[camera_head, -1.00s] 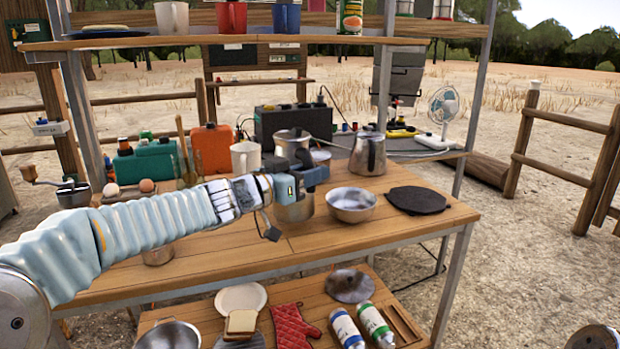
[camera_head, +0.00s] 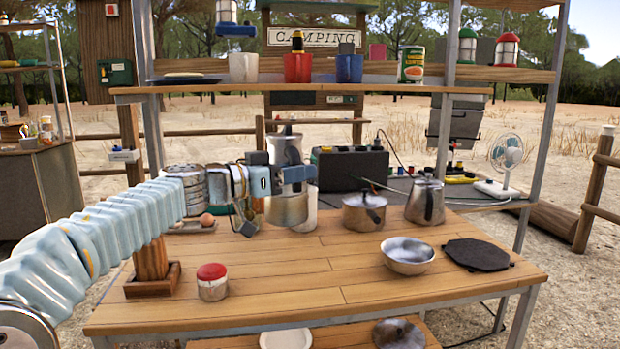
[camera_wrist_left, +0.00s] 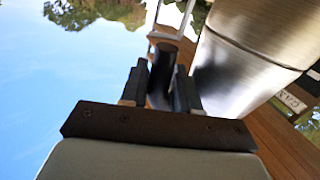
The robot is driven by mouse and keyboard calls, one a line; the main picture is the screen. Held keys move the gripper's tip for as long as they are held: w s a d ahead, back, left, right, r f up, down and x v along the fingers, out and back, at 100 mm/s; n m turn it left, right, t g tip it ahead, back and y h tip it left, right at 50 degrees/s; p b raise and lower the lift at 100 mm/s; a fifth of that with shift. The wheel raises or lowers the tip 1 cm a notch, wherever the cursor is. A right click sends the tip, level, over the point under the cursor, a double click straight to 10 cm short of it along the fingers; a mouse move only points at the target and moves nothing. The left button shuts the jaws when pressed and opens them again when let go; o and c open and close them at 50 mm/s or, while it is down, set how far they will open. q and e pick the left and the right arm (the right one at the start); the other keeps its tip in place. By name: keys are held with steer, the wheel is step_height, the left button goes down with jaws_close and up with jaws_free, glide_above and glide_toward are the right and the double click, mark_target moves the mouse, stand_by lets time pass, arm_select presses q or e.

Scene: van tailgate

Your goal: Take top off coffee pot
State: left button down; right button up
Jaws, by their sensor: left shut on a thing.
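A tall metal coffee pot (camera_head: 287,208) hangs in front of the back of the table, roughly upright. Its upper part (camera_head: 286,148) shows above my left gripper (camera_head: 296,178), with a small dark knob on top. The gripper crosses the pot's middle and hides part of it. In the left wrist view, the fingers of my left gripper (camera_wrist_left: 160,85) are shut on a dark handle, with the shiny pot body (camera_wrist_left: 245,60) to the right. The lid's fit cannot be seen clearly. My right gripper is out of view.
A lidded saucepan (camera_head: 364,213), a metal kettle (camera_head: 425,203), a bowl (camera_head: 408,255) and a black plate (camera_head: 477,254) stand on the right. A red-lidded jar (camera_head: 212,282) and wooden block (camera_head: 151,260) are at left. The front middle of the table (camera_head: 300,280) is clear. A shelf holds mugs above.

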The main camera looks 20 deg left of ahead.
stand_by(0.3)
arm_select(q)
steer(key=w+d+f+b, duration=0.5)
steer(key=d+f+b, duration=0.1)
steer(key=d+f, duration=0.5)
steer(key=shift+d+f, duration=0.25)
steer(key=shift+d, duration=0.8)
stand_by(0.9)
steer(key=shift+w, duration=0.1)
steer(key=shift+f+b, duration=0.35)
steer(key=shift+f, duration=0.6)
stand_by(1.1)
steer(key=shift+w+d+f+n+t+y+b, duration=0.2)
steer(key=shift+n+t+y+b, duration=0.25)
steer(key=shift+y+b, duration=0.3)
steer(key=shift+r, duration=0.1)
